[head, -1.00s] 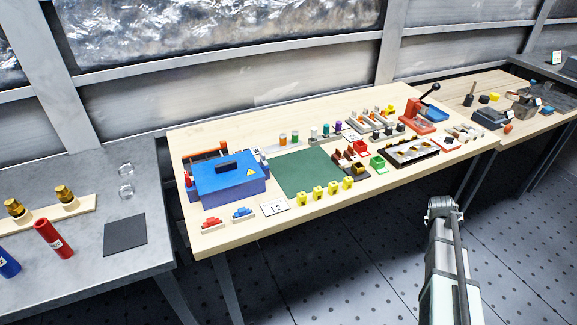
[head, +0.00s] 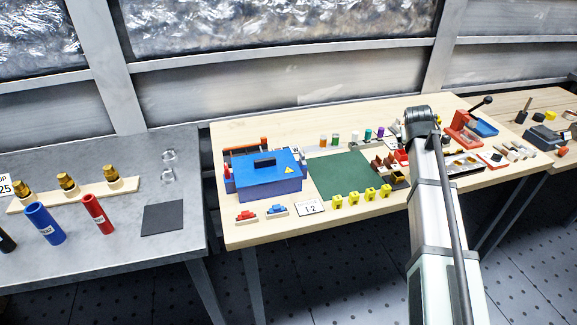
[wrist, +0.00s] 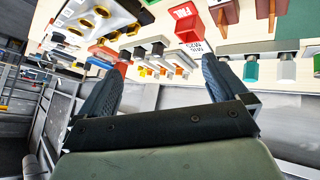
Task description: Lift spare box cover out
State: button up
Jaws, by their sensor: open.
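I cannot tell for sure which thing is the spare box cover. A blue box with a dark handle on its flat blue top and a yellow warning sign (head: 262,174) stands at the left of the wooden bench in the head view. My gripper (wrist: 158,62) is open and empty in the wrist view, its two dark fingers spread wide. A red box labelled FAIL (wrist: 187,22) shows beyond the fingers. In the head view my arm reaches over the bench to the right of the blue box, and the fingers are hidden there.
A green mat (head: 341,175) lies right of the blue box. Several yellow blocks (head: 369,194) and a 12 card (head: 310,207) line the front edge. A grey table (head: 130,240) stands left.

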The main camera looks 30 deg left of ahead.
jog(key=s+a+r+n+g+y, duration=0.1)
jog(key=s+a+r, duration=0.2)
jog(key=s+a, duration=0.55)
jog(key=s+a+r+n+g+y, duration=0.15)
jog(key=s+a, duration=0.25)
jog(key=a, duration=0.9)
jog(key=n+g+y, duration=0.2)
jog(key=g, duration=0.1)
send_near(265, 159)
jog(key=a+f, duration=0.1)
jog(key=w+f, duration=0.1)
jog(key=shift+w+a+f+h, duration=0.2)
jog(key=shift+a+f+h, duration=0.05)
jog(key=shift+a+f, duration=0.15)
jog(key=shift+s+x, duration=0.2)
jog(key=shift+x, duration=2.4)
jog(key=shift+d, duration=0.2)
jog(key=c, duration=1.4)
